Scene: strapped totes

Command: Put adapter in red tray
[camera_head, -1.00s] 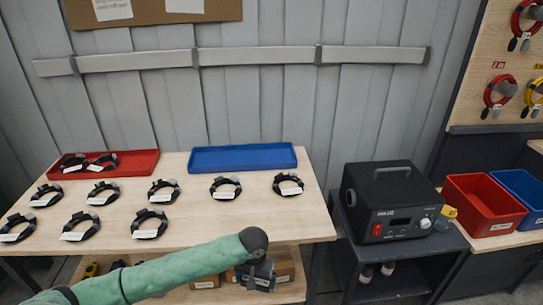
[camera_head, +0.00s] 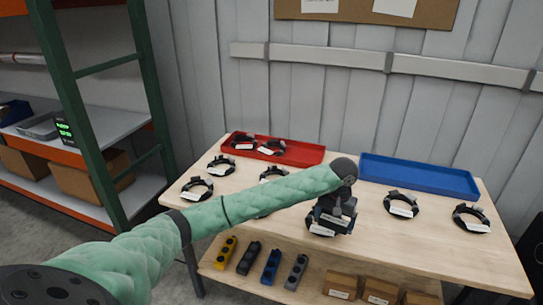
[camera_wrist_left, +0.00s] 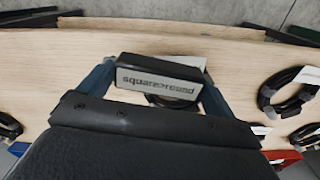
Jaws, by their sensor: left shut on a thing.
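The adapters are black cable coils with a black block and a white label. My left gripper (camera_head: 332,222) is over the middle of the table, shut on one adapter. In the left wrist view, its block (camera_wrist_left: 158,82) reads "square>round" and sits between the two fingers; the finger and palm hide part of the coil. The red tray (camera_head: 302,153) lies at the table's back left, with two adapters (camera_head: 257,145) in its left part. My right gripper is not in view.
More adapters lie on the table, including one (camera_head: 402,205) and another (camera_head: 471,219) to the right and several under or beside my left arm. A blue tray (camera_head: 420,177) stands empty at the back right. A shelf below holds small blocks and boxes (camera_head: 340,286).

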